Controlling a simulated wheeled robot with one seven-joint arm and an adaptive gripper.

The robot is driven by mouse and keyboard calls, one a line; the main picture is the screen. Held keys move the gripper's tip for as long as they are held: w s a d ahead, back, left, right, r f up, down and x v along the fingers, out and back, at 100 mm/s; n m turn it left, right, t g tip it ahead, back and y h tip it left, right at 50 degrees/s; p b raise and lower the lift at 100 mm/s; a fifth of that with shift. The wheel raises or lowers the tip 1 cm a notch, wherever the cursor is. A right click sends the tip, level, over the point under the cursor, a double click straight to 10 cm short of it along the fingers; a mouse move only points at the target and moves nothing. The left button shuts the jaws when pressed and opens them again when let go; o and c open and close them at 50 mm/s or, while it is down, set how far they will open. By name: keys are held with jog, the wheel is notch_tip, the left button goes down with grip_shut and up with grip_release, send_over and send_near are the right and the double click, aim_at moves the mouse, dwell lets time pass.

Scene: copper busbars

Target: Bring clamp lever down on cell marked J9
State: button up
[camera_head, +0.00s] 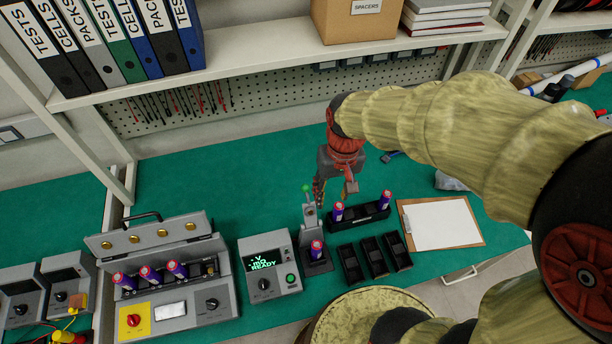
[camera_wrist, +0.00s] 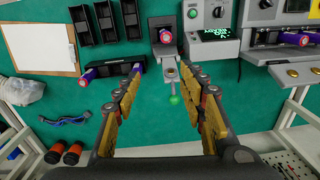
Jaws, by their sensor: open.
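A grey clamp stand (camera_head: 309,218) holds a purple cell with a red-and-white top (camera_head: 316,249) at its foot; any J9 mark is too small to read. Its lever with a green ball knob (camera_head: 306,188) stands raised. In the wrist view the lever's green knob (camera_wrist: 174,100) points towards me, between my fingers, and the clamped cell (camera_wrist: 165,37) is beyond it. My gripper (camera_head: 333,196) is open and empty, beside the lever in the head view. In the wrist view my gripper (camera_wrist: 170,76) has its fingers apart on either side of the lever, with no contact visible.
A black holder (camera_head: 362,216) with two cells stands close right of the clamp. Empty black trays (camera_head: 374,257) lie in front. A meter reading READY (camera_head: 267,263) is left, beside an open-lidded tester with several cells (camera_head: 190,307). A clipboard (camera_head: 441,222) lies right; a shelf (camera_head: 290,50) runs behind.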

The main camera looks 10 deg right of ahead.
jog(key=w+a+f+m+g+p, duration=0.1)
jog(key=w+a+f+p, duration=0.15)
jog(key=w+f, duration=0.5)
jog(key=m+t, duration=0.1)
send_over(306, 185)
jog(key=shift+s+d+y, duration=0.2)
jog(key=shift+d+y, duration=0.1)
jog(key=shift+d, duration=0.05)
jog(key=f, duration=0.7)
jog(key=shift+w+a+f+p, duration=0.1)
jog(key=shift+a+f+p, duration=0.1)
jog(key=shift+a+p, duration=0.15)
jog(key=shift+c, duration=1.1)
jog(key=c, duration=0.7)
grip_shut()
